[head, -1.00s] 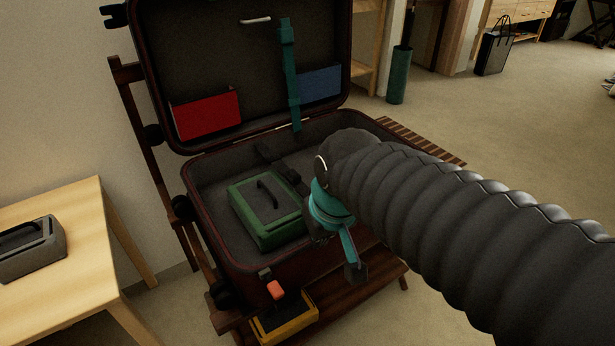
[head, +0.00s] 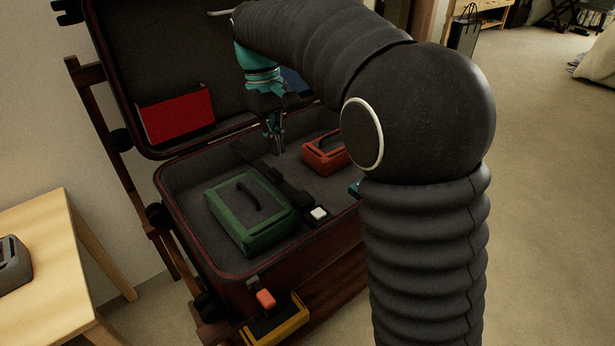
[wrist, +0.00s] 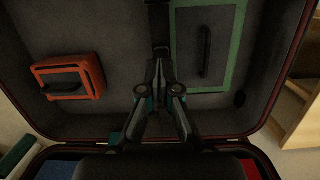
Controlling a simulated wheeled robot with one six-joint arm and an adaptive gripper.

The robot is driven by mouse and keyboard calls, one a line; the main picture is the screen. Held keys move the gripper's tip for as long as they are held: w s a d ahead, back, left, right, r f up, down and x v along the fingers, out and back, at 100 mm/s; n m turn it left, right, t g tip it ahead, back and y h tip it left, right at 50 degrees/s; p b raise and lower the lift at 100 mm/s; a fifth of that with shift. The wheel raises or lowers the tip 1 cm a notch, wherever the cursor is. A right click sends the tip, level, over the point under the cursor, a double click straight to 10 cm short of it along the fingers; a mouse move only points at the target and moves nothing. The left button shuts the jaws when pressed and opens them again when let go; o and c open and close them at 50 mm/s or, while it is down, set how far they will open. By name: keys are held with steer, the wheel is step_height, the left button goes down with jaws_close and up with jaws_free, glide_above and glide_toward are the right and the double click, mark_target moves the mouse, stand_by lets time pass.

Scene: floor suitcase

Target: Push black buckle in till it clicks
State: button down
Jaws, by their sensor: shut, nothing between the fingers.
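A black strap (head: 283,180) runs across the inside of the open suitcase, beside a green case. Dark buckle parts (head: 301,201) lie along it, with a small white square (head: 318,214) on a black block at the near end. In the wrist view the strap (wrist: 158,18) comes down from the top edge towards my fingertips. My gripper (head: 278,151) is shut and empty, pointing down over the rear part of the suitcase, beyond the white square. It also shows in the wrist view (wrist: 161,62). I cannot tell whether the fingertips touch the strap.
The green case (head: 250,238) lies left of the strap and an orange case (head: 324,160) right of it. The suitcase lid (head: 165,55) stands open behind, with a red panel (head: 176,115). A wooden table (head: 62,245) stands at the left. My arm hides the suitcase's right side.

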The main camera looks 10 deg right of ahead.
mark_target(292, 193)
steer(key=shift+n+g, duration=0.3)
steer(key=shift+g, duration=0.1)
steer(key=s+d+f, duration=0.1)
steer(key=f, duration=0.1)
steer(key=s+f+b, duration=0.1)
steer(key=f, duration=0.2)
steer(key=s+d+f, duration=0.1)
steer(key=f, duration=0.1)
steer(key=shift+s+d+f+b, duration=0.3)
steer(key=shift+s+b, duration=0.05)
